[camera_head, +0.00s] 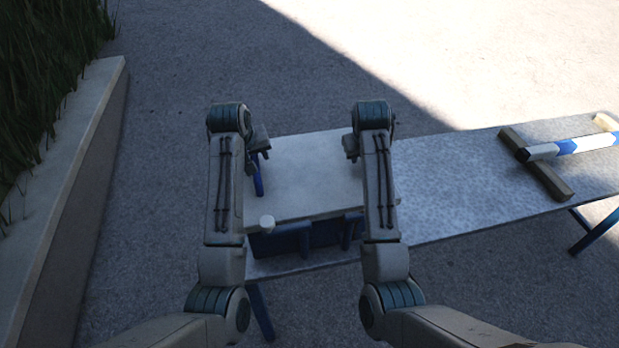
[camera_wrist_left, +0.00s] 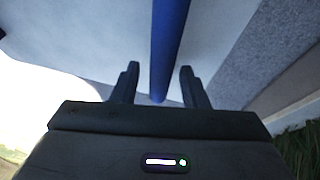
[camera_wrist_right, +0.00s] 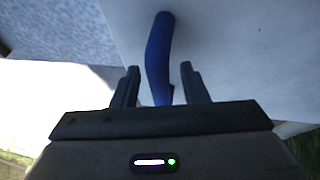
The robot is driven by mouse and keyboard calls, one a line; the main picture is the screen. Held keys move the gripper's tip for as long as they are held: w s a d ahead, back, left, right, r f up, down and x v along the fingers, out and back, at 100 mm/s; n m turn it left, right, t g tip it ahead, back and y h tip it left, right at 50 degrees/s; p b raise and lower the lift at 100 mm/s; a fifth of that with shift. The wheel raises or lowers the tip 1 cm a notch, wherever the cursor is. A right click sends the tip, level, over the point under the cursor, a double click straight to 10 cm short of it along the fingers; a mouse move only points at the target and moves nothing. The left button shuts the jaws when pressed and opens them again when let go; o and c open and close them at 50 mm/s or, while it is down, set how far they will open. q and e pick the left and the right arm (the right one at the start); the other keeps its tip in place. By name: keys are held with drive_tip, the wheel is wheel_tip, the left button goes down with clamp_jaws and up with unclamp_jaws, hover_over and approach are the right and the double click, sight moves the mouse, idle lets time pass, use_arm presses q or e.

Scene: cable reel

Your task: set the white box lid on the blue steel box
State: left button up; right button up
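The white box lid (camera_head: 310,175) is a flat pale panel between my two arms in the head view. It lies over the blue steel box (camera_head: 312,236), whose dark blue front shows below the lid's near edge. I cannot tell whether they touch. My left gripper (camera_head: 262,143) is at the lid's left side. In the left wrist view its open fingers (camera_wrist_left: 160,82) stand either side of a blue bar (camera_wrist_left: 168,45), with gaps. My right gripper (camera_wrist_right: 160,82) is open around a blue handle (camera_wrist_right: 158,50), also with gaps; in the head view my arm mostly hides it.
The speckled grey table (camera_head: 470,185) is clear right of the lid. Wooden beams (camera_head: 536,165) and a blue-and-white bar (camera_head: 575,146) lie at its right end. A concrete planter wall (camera_head: 70,190) with grass stands at left.

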drive_tip(key=shift+r, duration=0.15)
use_arm(q)
drive_tip(key=v, duration=1.2)
use_arm(e)
drive_tip(key=v, duration=1.1)
drive_tip(key=shift+s+r, duration=0.25)
drive_tip(key=shift+r, duration=0.05)
